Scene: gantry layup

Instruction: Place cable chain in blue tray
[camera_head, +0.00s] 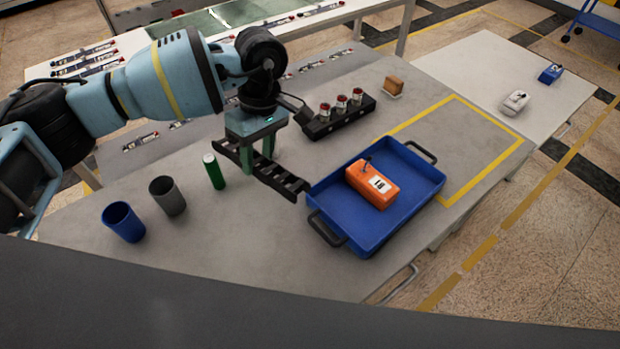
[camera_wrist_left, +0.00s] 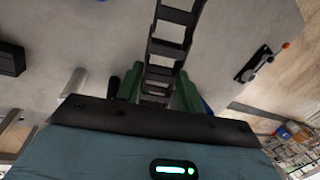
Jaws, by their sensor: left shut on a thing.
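The cable chain (camera_head: 283,181) is a black ladder-like strip. My left gripper (camera_head: 258,160) is shut on it and holds it to the left of the blue tray (camera_head: 390,222), its right end close to the tray's left rim. I cannot tell how high it is above the table. In the left wrist view the chain (camera_wrist_left: 168,50) runs up from between the green fingers (camera_wrist_left: 158,92). The blue tray has dark handles and holds an orange box-shaped device (camera_head: 371,184) with a white label. My right gripper is not in view.
A green cylinder (camera_head: 213,171), a grey cup (camera_head: 167,196) and a blue cup (camera_head: 123,222) stand on the left. A black block with red-and-silver pieces (camera_head: 338,117) and a brown block (camera_head: 393,86) lie behind the tray. The yellow-outlined area (camera_head: 470,140) is largely clear.

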